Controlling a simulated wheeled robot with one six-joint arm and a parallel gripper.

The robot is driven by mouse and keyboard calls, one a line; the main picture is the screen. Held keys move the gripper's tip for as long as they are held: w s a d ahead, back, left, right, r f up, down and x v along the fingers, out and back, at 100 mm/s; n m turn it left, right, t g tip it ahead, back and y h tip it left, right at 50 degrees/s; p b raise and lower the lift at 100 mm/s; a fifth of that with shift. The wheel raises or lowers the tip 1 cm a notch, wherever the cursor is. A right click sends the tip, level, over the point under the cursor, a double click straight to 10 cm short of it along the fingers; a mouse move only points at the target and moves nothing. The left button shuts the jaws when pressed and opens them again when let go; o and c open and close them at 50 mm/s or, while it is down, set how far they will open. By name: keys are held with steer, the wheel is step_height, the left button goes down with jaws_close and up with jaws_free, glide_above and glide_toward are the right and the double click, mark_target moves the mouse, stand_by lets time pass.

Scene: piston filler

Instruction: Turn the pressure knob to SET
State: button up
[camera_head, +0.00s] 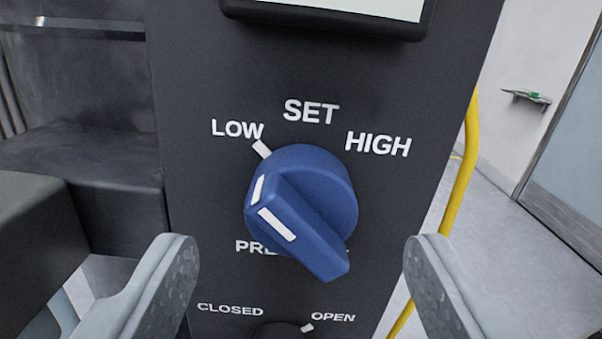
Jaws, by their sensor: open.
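The blue pressure knob (318,200) is on the dark panel (205,70), in the middle of the view. Its raised grip bar slants from upper left to lower right, with white marks on it. The labels LOW (237,129), SET (311,111) and HIGH (378,144) arc above it. A white tick sits by LOW, and the bar's upper-left end lies near that side. The knob partly hides the label below it. My gripper (302,250) is open, one finger on each side of the knob, apart from it and empty.
A smaller dark knob (283,331) with CLOSED and OPEN labels is cut off at the bottom edge. A screen (350,8) juts out at the top. A yellow rail (462,185) stands right of the panel. Dark machine blocks (85,160) stand to the left.

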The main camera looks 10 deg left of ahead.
mark_target(302, 240)
steer(key=shift+x, duration=1.7)
steer(key=c, duration=1)
